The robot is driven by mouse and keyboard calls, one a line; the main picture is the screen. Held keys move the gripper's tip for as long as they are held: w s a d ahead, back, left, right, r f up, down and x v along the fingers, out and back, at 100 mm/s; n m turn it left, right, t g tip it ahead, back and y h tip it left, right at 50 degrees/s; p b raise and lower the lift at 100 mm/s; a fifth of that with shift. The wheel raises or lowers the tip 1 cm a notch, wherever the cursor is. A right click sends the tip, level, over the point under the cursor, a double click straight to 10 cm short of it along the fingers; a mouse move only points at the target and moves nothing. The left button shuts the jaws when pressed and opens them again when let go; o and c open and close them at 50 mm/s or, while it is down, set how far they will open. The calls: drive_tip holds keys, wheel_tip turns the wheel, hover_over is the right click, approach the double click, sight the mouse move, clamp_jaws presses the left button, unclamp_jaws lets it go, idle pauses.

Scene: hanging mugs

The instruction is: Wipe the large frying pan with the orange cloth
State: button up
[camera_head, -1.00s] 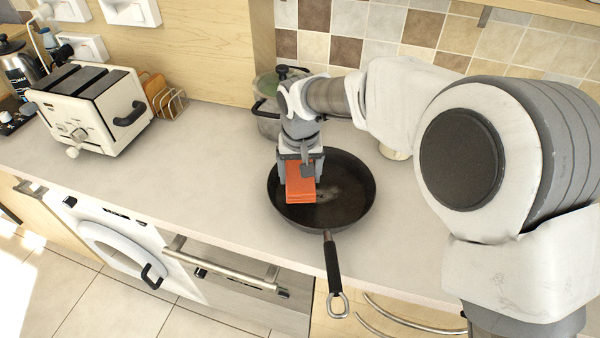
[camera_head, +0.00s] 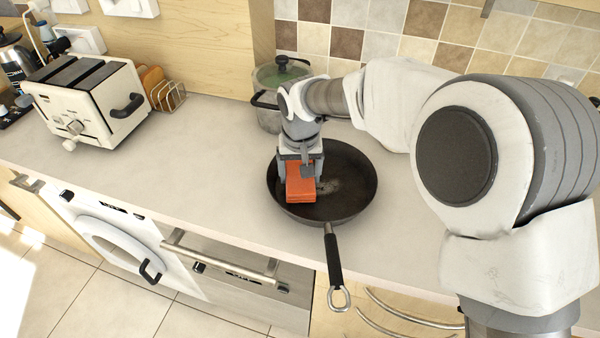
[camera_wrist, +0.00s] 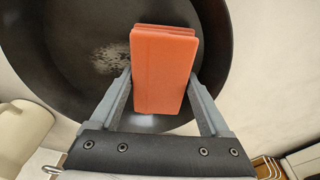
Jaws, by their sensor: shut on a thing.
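The large black frying pan (camera_head: 350,190) sits on the counter, its handle pointing toward the front edge. It also fills much of the wrist view (camera_wrist: 60,50). A pale, whitish patch shows on its inner floor. The folded orange cloth (camera_head: 300,190) is over the left part of the pan; in the wrist view the cloth (camera_wrist: 163,70) stands between the two fingers. My gripper (camera_head: 301,172) is shut on the cloth and points down into the pan. I cannot tell whether the cloth's lower edge touches the pan floor.
A pot with a glass lid (camera_head: 268,105) stands behind the pan, close to my arm. A cream toaster (camera_head: 88,105) and a wire rack with toast (camera_head: 165,92) are at the left. The counter between toaster and pan is clear. Drawer handles (camera_head: 215,262) stick out below the front edge.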

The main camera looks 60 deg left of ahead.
sight(344, 184)
drive_tip(key=shift+f+b, duration=0.45)
drive_tip(key=shift+f, duration=0.25)
drive_tip(key=shift+w, duration=0.1)
drive_tip(key=shift+w+d+r, duration=0.1)
drive_tip(key=shift+w+d, duration=0.3)
drive_tip(key=shift+w, duration=0.25)
drive_tip(key=shift+w+d+r, duration=0.1)
drive_tip(key=shift+w+d, duration=0.25)
drive_tip(key=shift+w, duration=0.3)
drive_tip(key=shift+w+d, duration=0.1)
drive_tip(key=shift+w, duration=0.1)
drive_tip(key=shift+w+d+f, duration=0.1)
drive_tip(key=shift+w+d, duration=0.35)
drive_tip(key=shift+w, duration=0.25)
drive_tip(key=shift+w+d+f, duration=0.1)
drive_tip(key=shift+w+d, duration=0.35)
drive_tip(key=shift+w, duration=0.25)
drive_tip(key=shift+w+d+r, duration=0.1)
drive_tip(key=shift+w+d, duration=0.35)
drive_tip(key=shift+w, duration=0.35)
drive_tip(key=shift+w+d, duration=0.45)
drive_tip(key=shift+w, duration=0.3)
